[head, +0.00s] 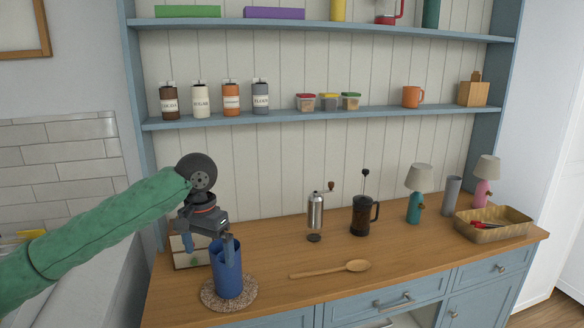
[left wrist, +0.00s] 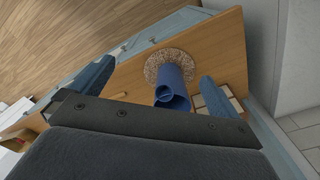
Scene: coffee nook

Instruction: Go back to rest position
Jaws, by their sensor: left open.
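My left arm, in a green sleeve, comes in from the left in the head view. My left gripper (head: 209,243) is open, pointing down just above and behind a blue cylindrical container (head: 228,276). The container stands upright on a round speckled mat (head: 207,294) on the wooden counter. In the left wrist view the two blue fingers of the gripper (left wrist: 152,90) are spread wide, and the blue container (left wrist: 172,82) lies in the gap between them, with the mat (left wrist: 180,57) beyond. Whether a finger touches the container is unclear. My right gripper is not in view.
A wooden spoon (head: 330,271) lies on the counter (head: 290,257). A grinder (head: 316,212), a French press (head: 362,216), two lamps and a basket (head: 490,229) stand behind and to the right. Shelves with jars (head: 200,103) are above. A small framed board (head: 188,252) is behind the gripper.

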